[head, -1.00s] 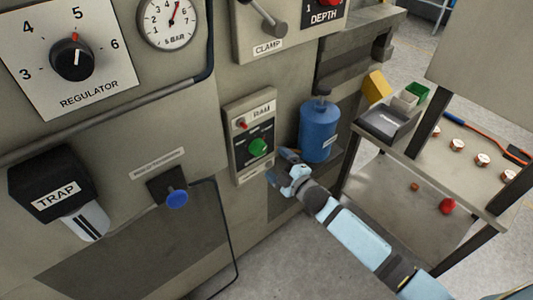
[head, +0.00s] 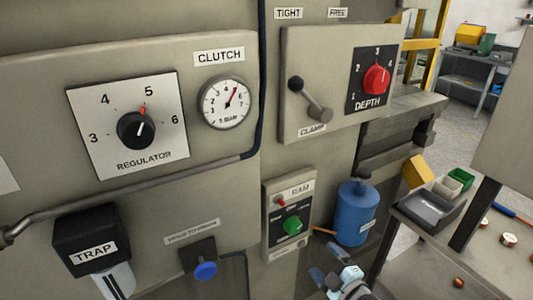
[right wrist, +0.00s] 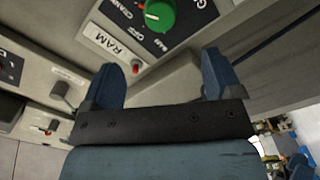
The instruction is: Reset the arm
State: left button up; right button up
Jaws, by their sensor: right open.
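My right gripper (head: 325,278) is low in the head view, in front of the machine, below the RAM panel (head: 271,214) and left of the blue canister (head: 352,214). In the right wrist view its two blue fingers (right wrist: 168,82) stand wide apart with nothing between them. The green RAM knob (head: 292,225) lies beyond the fingertips; it also shows in the right wrist view (right wrist: 160,15), with a small red light (right wrist: 136,67) near it. I see no contact between the fingers and the panel. My left gripper is out of view.
The machine face carries a regulator knob (head: 136,130), a gauge (head: 226,103), a clamp lever (head: 309,98), a red depth knob (head: 376,79), a black trap (head: 87,234) and a blue button (head: 206,271). A table with bins (head: 432,209) stands at the right.

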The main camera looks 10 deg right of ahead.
jog(key=s+a+f+m+g+h, duration=0.25)
jog(key=s+f+m, duration=0.3)
jog(key=s, duration=0.45)
jog(key=s+a+f+m+g+h, duration=0.1)
jog(key=s+a+f+m+g, duration=0.25)
jog(key=s+m, duration=0.5)
pick_arm(q)
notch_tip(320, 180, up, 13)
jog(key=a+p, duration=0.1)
jog(key=p, duration=1.4)
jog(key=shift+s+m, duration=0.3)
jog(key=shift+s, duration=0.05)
pick_arm(e)
jog(key=s+d+r+n, duration=0.1)
jog(key=s+r, duration=0.3)
jog(key=r, duration=0.8)
jog(key=shift+d+r, duration=0.2)
jog(key=shift+r, duration=0.15)
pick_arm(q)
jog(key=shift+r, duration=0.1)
pick_arm(e)
jog(key=shift+y, duration=0.25)
